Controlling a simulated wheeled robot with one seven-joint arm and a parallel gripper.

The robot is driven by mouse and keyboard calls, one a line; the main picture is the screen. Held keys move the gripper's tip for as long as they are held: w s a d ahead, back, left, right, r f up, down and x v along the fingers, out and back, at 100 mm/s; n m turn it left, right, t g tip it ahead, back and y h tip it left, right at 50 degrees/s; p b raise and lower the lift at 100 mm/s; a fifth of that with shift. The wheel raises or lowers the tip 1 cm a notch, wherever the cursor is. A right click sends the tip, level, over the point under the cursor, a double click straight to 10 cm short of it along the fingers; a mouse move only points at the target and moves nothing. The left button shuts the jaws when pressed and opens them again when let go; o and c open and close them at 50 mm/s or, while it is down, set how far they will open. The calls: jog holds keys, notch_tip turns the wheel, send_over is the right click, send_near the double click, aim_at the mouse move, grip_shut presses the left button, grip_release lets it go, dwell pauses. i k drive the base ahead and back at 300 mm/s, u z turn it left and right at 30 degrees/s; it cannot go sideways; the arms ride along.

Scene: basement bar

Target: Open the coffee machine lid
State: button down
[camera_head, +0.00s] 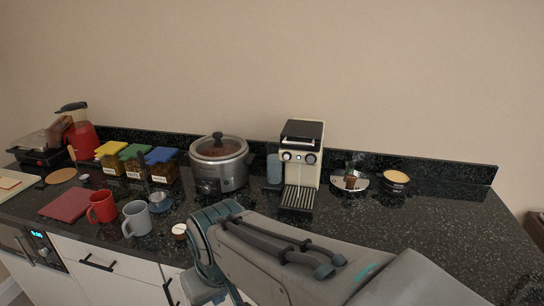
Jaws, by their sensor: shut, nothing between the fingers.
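The coffee machine (321,160) is a cream and black machine standing at the back of the dark counter, right of centre. Its black lid (302,130) lies on top and looks closed, though a small gap cannot be ruled out. Round dials are on the front below the lid, and a slatted drip tray (297,198) sticks out at the bottom. My arm reaches in from the lower right, in front of the machine and below it in the picture. My gripper is not visible; the arm bends downward out of sight at the bottom.
A slow cooker (220,172) stands left of the machine, with a bluish container (274,168) between. Right are a saucer (362,186) and a round tin (396,181). Red mug (102,207) and grey mug (137,219) stand front left. The counter's right end is clear.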

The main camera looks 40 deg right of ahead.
aim_at(297, 134)
jog(key=z, duration=0.75)
jog(key=k, duration=0.35)
jog(key=z, duration=0.4)
jog(key=i, duration=0.4)
